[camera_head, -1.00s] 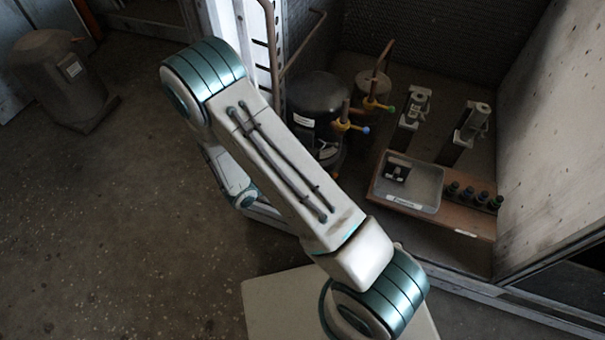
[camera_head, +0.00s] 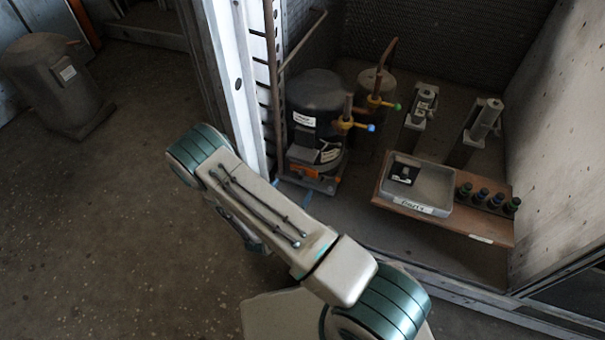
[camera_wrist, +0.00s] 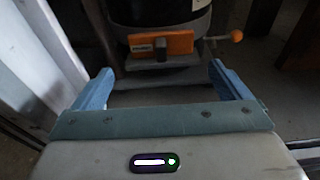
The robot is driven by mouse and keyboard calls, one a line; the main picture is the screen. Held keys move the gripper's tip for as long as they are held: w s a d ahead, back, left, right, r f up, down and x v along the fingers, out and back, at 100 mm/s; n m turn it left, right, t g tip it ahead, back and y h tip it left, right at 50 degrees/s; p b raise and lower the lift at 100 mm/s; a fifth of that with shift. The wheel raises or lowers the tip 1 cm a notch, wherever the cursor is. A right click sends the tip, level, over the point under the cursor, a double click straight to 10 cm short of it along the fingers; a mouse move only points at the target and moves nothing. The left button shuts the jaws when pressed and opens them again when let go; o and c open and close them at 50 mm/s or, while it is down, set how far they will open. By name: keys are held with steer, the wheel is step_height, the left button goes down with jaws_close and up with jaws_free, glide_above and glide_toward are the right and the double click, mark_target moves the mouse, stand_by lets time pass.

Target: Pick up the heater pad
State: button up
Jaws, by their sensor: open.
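The heater pad appears to be the orange piece at the foot of the black compressor (camera_head: 318,95). In the head view this orange pad (camera_head: 303,173) is small and low on the compressor's front. In the wrist view the orange pad (camera_wrist: 172,43) lies ahead, with a dark clip over it and an orange knob to its right. My gripper (camera_wrist: 160,72) is open and empty, its two blue fingers spread wide. The pad lies beyond the fingertips, apart from them.
A grey tray (camera_head: 443,188) with a small black part sits on a wooden board (camera_head: 492,231) beside several dark bottles. A white upright post (camera_head: 228,80) stands left of the compressor. Another dark compressor (camera_head: 55,85) stands far left. The floor between is clear.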

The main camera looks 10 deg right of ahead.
mark_target(299, 177)
steer(key=b+x, duration=0.2)
steer(key=x, duration=0.5)
steer(key=shift+w+d+r+b, duration=0.1)
steer(key=shift+w+d+b, duration=0.15)
steer(key=shift+d+b, duration=0.1)
steer(key=shift+a, duration=0.1)
steer(key=c, duration=0.6)
